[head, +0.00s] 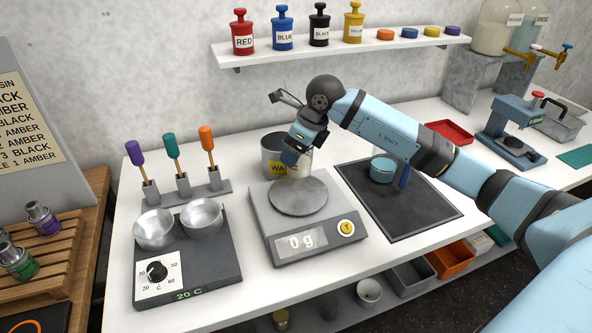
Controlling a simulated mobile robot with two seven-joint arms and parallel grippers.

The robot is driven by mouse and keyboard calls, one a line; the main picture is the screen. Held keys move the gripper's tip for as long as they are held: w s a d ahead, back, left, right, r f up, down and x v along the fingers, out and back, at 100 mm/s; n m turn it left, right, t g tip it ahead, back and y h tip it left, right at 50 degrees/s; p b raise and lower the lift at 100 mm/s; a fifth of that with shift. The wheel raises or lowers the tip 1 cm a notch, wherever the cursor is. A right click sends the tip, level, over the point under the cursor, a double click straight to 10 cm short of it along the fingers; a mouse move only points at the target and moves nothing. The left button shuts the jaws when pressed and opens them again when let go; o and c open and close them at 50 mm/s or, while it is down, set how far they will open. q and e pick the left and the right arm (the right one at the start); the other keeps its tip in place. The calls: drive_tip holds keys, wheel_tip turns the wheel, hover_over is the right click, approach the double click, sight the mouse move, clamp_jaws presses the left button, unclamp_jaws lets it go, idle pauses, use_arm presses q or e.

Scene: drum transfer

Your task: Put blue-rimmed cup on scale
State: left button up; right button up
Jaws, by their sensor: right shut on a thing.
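My right gripper (292,157) reaches in from the right and points down over the back edge of the scale (283,232). It is shut on a pale, translucent cup (302,166), whose rim is mostly hidden by the fingers, so its colour is hard to tell. The cup is just behind and above the round grey pan (298,197); I cannot tell whether it touches anything. The scale display reads 0 g. My left gripper is not in view.
A grey pot with a yellow label (273,150) stands close behind the cup. A teal round vessel (383,170) stands on a dark mat (415,212) to the right. A hot plate (190,262) with two metal bowls is on the left.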

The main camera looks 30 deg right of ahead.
sight(296, 170)
wheel_tip(296, 170, down, 7)
drive_tip(key=shift+r, duration=0.1)
idle(0.3)
drive_tip(key=o, duration=0.9)
drive_tip(key=shift+r, duration=0.1)
drive_tip(key=v, duration=1.2)
drive_tip(key=shift+d, duration=0.1)
